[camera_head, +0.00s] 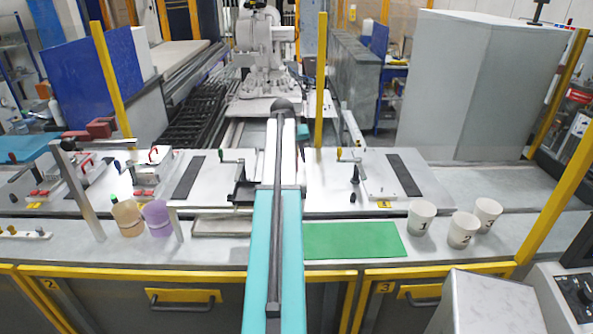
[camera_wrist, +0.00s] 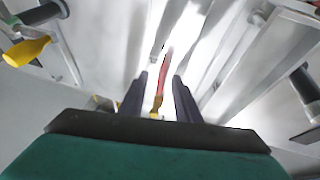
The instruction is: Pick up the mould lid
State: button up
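My gripper (camera_wrist: 159,88) shows in the wrist view as two dark fingers standing apart with a gap between them. A thin red strip (camera_wrist: 167,75) with a yellow lower end shows in that gap; there is clear space to both fingers. What the strip belongs to cannot be told. In the head view my teal arm link stretches forward over the bench, and the fingers cannot be made out there. No part can be surely named as the mould lid. Fixtures with red-handled clamps (camera_head: 148,178) sit on the left of the bench.
White cups (camera_head: 421,217) stand at the bench's right, beside a green mat (camera_head: 352,241). Yellow posts (camera_head: 321,80) rise around the bench. A yellow-handled part (camera_wrist: 27,51) shows in the wrist view.

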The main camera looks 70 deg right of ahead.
jog(key=shift+c, duration=0.3)
grip_shut()
jog(key=shift+r, duration=0.1)
dwell(1.0)
